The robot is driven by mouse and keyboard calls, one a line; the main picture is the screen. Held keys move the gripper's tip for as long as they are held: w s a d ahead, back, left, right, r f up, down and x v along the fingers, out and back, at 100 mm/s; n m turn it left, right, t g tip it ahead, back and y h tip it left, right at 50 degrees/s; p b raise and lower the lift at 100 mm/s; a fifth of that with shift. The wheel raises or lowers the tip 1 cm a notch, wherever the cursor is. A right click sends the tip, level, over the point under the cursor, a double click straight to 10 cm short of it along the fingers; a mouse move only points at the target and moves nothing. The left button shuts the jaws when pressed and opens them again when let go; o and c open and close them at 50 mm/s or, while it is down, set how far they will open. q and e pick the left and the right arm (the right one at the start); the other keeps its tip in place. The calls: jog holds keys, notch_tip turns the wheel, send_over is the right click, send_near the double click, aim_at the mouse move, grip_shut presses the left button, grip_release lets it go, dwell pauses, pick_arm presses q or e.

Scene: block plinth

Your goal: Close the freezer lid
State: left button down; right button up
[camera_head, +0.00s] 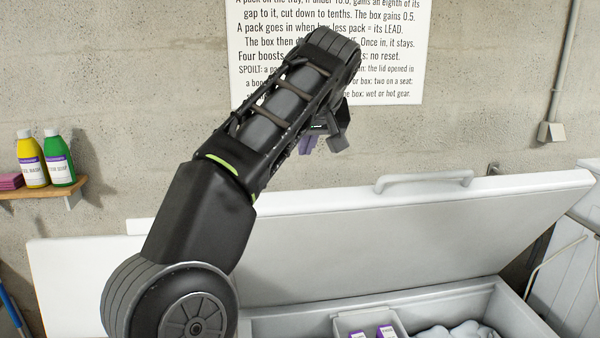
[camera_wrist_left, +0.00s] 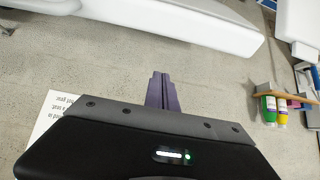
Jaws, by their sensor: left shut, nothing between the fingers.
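The white freezer lid (camera_head: 340,245) stands raised and tilted back toward the wall in the head view, with a pale handle (camera_head: 424,181) on its top edge. The open freezer body (camera_head: 510,312) shows below it. My left gripper (camera_head: 325,143) is above the lid's top edge, left of the handle and apart from it, in front of the wall. In the left wrist view its fingers (camera_wrist_left: 161,90) are together and empty, with a white edge, likely the lid (camera_wrist_left: 200,22), beyond them. My left arm hides part of the lid. My right gripper is not in view.
A basket with purple-labelled packs (camera_head: 386,332) is inside the freezer. A wooden shelf (camera_head: 50,189) with a yellow bottle (camera_head: 33,160) and a green bottle (camera_head: 58,160) is on the left wall. A text poster (camera_head: 395,60) hangs behind my arm. A white appliance (camera_head: 572,280) stands at right.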

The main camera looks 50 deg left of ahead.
pick_arm(q)
jog(key=shift+d+r, duration=0.1)
jog(key=shift+d, duration=0.05)
jog(key=a+f, duration=0.1)
jog(key=f, duration=0.1)
jog(key=w+a+f, duration=0.1)
jog(key=f, duration=0.2)
jog(key=a+f, duration=0.1)
jog(key=f, duration=0.2)
jog(key=shift+w+a+f, duration=0.2)
jog(key=shift+w+a, duration=0.1)
jog(key=shift+w, duration=0.05)
jog(key=shift+d+f, duration=0.2)
jog(key=shift+s+f, duration=0.1)
dwell(0.3)
